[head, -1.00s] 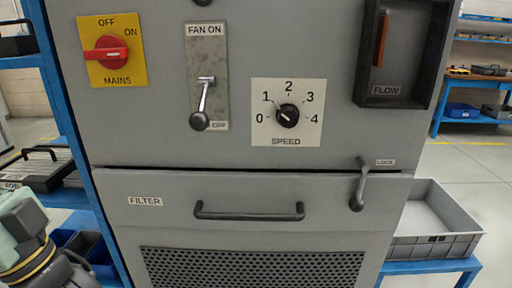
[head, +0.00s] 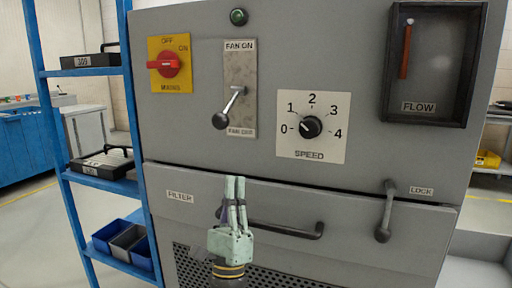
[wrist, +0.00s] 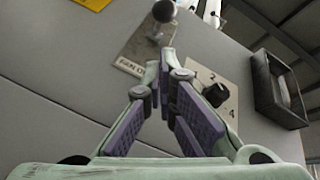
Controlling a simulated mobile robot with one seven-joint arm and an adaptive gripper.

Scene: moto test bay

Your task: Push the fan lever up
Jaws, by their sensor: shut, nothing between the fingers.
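The fan lever (head: 228,108) is a metal stem with a dark round knob, on a tall plate (head: 241,62) marked FAN ON at its top. The lever points down and a little left, its knob near the plate's lower end. My gripper (head: 236,181) is shut and empty, fingers pointing up, below the lever and in front of the filter drawer's upper part. A gap shows between the fingertips and the knob. In the wrist view, the lever knob (wrist: 163,11) is at the top, beyond the closed fingertips (wrist: 158,68).
Nearby are the red mains switch (head: 167,64), speed dial (head: 311,126), flow gauge (head: 432,64) and lock handle (head: 386,211). The drawer handle (head: 290,232) sticks out just right of my gripper. A blue shelf (head: 104,185) with boxes stands at the left.

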